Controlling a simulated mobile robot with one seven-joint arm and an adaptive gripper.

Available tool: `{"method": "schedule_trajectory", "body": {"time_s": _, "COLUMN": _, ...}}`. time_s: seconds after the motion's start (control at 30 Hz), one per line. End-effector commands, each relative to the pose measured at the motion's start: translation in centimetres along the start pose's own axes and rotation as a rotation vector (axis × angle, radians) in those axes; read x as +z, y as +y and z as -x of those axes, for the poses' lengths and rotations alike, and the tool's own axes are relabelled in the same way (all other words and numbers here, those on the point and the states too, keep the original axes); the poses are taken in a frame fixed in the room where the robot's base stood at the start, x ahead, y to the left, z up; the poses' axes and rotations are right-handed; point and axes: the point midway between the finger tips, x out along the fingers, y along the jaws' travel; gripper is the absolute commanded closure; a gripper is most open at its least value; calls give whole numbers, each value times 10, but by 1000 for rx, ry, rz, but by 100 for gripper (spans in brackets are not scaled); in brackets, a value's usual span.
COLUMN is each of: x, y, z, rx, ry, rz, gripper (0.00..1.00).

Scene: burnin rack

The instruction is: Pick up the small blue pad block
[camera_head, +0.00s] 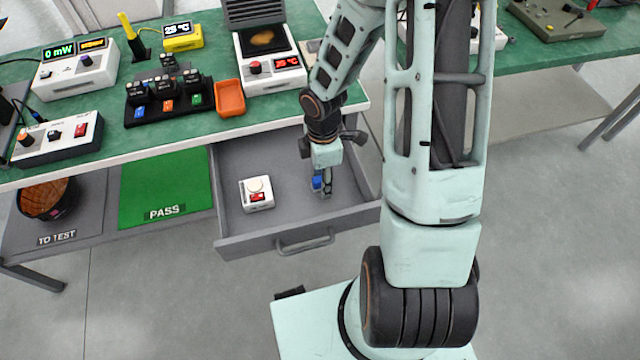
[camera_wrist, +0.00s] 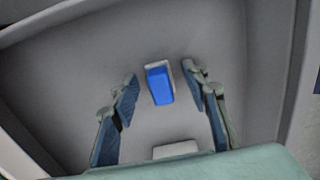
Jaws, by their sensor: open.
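The small blue pad block (camera_wrist: 160,86) lies on the floor of the open drawer (camera_head: 228,190), with a pale part along its edge. In the wrist view it sits between and slightly beyond the fingertips of my gripper (camera_wrist: 159,82), with a gap on both sides. In the head view the blue block (camera_head: 317,182) shows beside my gripper (camera_head: 326,190), which reaches down into the drawer and partly hides it. My gripper is open and holds nothing.
A white device (camera_head: 257,194) with a red switch stands in the drawer to the left; its edge (camera_wrist: 176,149) shows in the wrist view. The drawer walls surround my gripper. Above is the green bench (camera_head: 200,130) with an orange tray (camera_head: 229,98) and a black rack (camera_head: 165,108).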

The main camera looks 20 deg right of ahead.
Motion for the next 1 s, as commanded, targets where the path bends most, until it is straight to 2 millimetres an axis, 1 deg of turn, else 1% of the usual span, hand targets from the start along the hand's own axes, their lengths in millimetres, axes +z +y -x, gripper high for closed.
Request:
{"method": "schedule_trajectory", "body": {"time_s": 0.03, "x": 0, "y": 0, "z": -3, "rx": 1, "ry": 0, "rz": 1, "gripper": 58}}
{"method": "schedule_trajectory", "body": {"time_s": 0.2, "x": 0, "y": 1, "z": -2, "rx": 2, "ry": 0, "rz": 0, "gripper": 58}}
{"method": "schedule_trajectory", "body": {"time_s": 0.27, "x": 0, "y": 1, "z": -2, "rx": 2, "ry": 0, "rz": 0, "gripper": 64}}
{"method": "schedule_trajectory", "body": {"time_s": 0.5, "x": 0, "y": 1, "z": -1, "rx": 2, "ry": 0, "rz": 0, "gripper": 90}}
{"method": "schedule_trajectory", "body": {"time_s": 0.57, "x": 0, "y": 1, "z": -1, "rx": 2, "ry": 0, "rz": 0, "gripper": 95}}
{"method": "schedule_trajectory", "body": {"time_s": 0.87, "x": 0, "y": 1, "z": 0, "rx": 2, "ry": 0, "rz": 0, "gripper": 95}}
{"method": "schedule_trajectory", "body": {"time_s": 1.0, "x": -3, "y": 2, "z": 4, "rx": 2, "ry": 0, "rz": 0, "gripper": 95}}
